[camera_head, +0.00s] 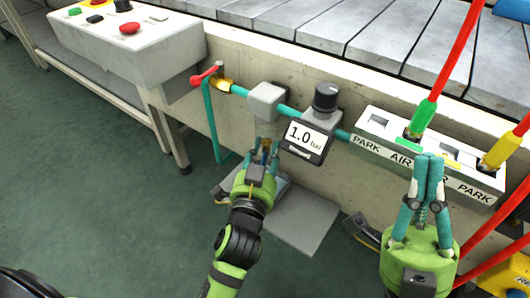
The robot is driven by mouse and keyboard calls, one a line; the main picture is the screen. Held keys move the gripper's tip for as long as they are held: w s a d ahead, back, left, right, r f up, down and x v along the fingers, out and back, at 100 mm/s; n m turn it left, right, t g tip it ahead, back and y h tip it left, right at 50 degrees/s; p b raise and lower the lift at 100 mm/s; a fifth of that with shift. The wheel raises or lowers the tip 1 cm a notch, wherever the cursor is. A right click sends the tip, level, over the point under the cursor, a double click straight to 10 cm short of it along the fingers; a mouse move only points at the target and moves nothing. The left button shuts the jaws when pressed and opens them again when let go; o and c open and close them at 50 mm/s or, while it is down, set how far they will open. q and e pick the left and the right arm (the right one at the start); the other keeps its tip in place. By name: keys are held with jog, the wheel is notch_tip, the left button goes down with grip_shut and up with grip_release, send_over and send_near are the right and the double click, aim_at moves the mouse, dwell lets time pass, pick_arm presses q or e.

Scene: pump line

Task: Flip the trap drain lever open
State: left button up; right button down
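The grey trap block (267,102) sits on the teal air pipe along the bench's front wall. My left gripper (264,150) is just below it, pointing up at its underside. A small brass-coloured part shows between its fingertips; whether they touch it is unclear. I cannot make out the drain lever, which may be hidden by the gripper. My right gripper (430,157) has its fingers together, empty, in front of the park panel.
A red-handled valve (205,76) is left of the trap. A gauge reading 1.0 bar (305,137) with a black knob is to its right. The PARK/AIR panel (375,127) holds green and yellow plugs with red hoses. A grey plate (302,222) lies below.

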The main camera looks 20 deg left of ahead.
dwell(0.3)
pick_arm(q)
jog(key=shift+f+m+h, duration=0.1)
jog(key=shift+m+h, duration=0.2)
jog(key=shift+h, duration=0.2)
